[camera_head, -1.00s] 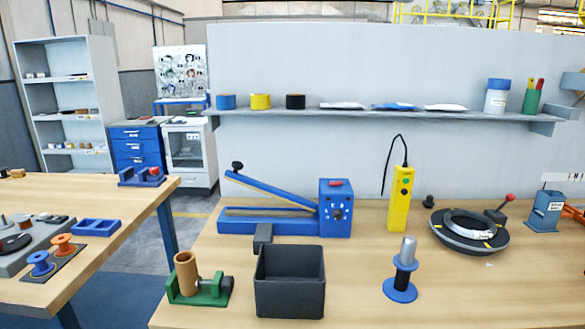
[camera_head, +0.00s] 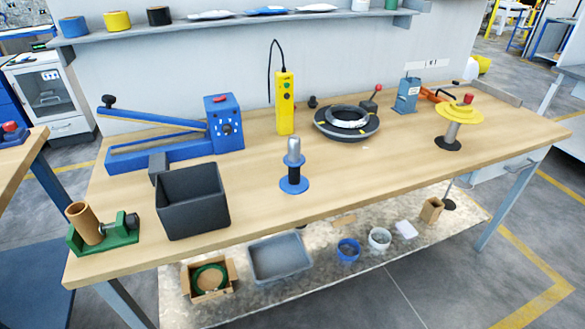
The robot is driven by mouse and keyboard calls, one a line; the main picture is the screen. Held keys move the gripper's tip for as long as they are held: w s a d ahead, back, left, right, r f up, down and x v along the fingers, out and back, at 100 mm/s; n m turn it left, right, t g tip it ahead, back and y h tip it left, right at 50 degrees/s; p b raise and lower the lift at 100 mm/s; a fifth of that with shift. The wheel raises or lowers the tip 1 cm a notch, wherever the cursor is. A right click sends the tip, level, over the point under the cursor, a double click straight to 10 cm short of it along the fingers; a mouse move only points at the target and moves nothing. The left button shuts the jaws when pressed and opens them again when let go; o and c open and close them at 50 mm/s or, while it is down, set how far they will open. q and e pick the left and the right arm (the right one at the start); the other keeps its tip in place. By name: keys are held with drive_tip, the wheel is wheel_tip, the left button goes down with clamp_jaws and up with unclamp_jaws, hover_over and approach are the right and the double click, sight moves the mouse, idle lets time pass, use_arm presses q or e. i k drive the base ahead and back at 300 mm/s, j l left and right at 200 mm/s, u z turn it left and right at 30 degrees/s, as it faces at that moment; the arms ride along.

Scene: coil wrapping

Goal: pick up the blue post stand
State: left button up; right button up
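The blue post stand (camera_head: 294,182) stands upright near the front edge of the wooden table, around its middle. It has a round blue base, a black lower post with a blue collar, and a silver top. Nothing touches it. Neither of my grippers shows in the head view.
On the wooden table (camera_head: 390,162), a dark grey bin (camera_head: 193,205) and a green stand with a brown tube (camera_head: 88,224) are at left. Behind are a blue sealer (camera_head: 225,122), yellow controller (camera_head: 285,104) and black ring unit (camera_head: 346,122). Clear tabletop surrounds the post stand.

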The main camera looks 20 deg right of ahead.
sight(294, 184)
drive_tip(key=i+l+z, duration=0.1)
drive_tip(key=z, duration=0.75)
drive_tip(key=i, duration=0.05)
